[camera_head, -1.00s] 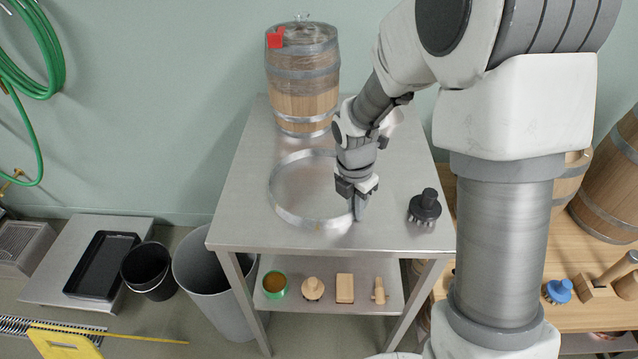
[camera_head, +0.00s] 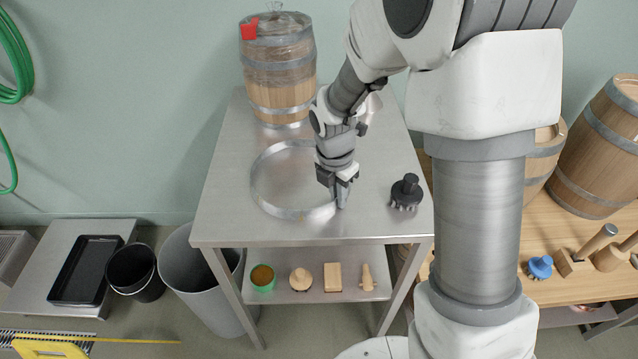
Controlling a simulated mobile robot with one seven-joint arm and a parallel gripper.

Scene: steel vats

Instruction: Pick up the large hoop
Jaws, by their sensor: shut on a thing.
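The large hoop (camera_head: 272,207) is a grey metal ring on the steel table (camera_head: 233,228), left of my gripper and in front of the barrel. My gripper (camera_head: 341,203) points down at the hoop's right front edge and is shut on its band. The hoop's right side is partly hidden behind my gripper and wrist. The hoop looks flat and level; I cannot tell whether it is lifted off the table.
A wooden barrel (camera_head: 283,97) with a red tag stands at the table's back left. A black brush (camera_head: 406,192) stands right of my gripper. Small items, including a wooden block (camera_head: 333,277), lie on the lower shelf. A grey bin (camera_head: 190,267) stands left of the table.

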